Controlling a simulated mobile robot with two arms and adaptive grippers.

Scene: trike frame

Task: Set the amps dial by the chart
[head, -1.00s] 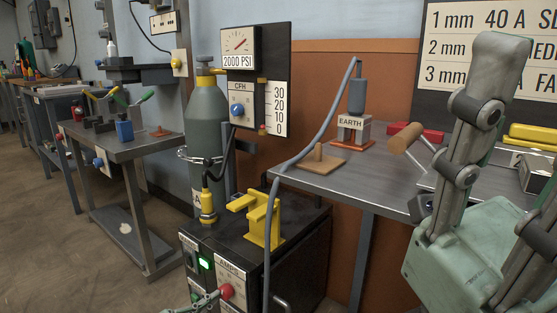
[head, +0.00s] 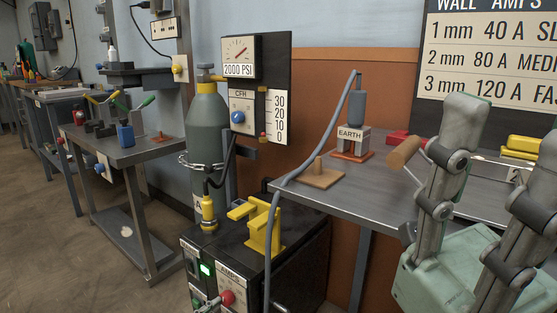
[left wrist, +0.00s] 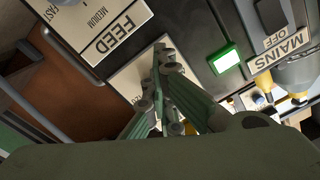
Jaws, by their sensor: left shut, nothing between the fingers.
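The amps dial (head: 227,298) is a red knob on the pale AMPS panel (head: 236,283) of the black welder, low in the head view. Its setting cannot be read. My left gripper (head: 208,304) is shut and empty beside the knob; contact is unclear. In the left wrist view its closed fingers (left wrist: 163,55) lie over a pale panel and hide most of it. The wall chart (head: 490,55) reads 1 mm 40 A, 2 mm 80 A, 3 mm 120 A. My right gripper (head: 508,130) is large at right, its fingers apart.
The FEED panel (left wrist: 115,35) and MAINS OFF label (left wrist: 280,48) flank the fingers. A lit green lamp (head: 207,269) sits left of the AMPS panel. Yellow brackets (head: 262,228) and a hanging cable (head: 268,240) are close. A plate (head: 517,176) marked "2" lies partly hidden on the bench.

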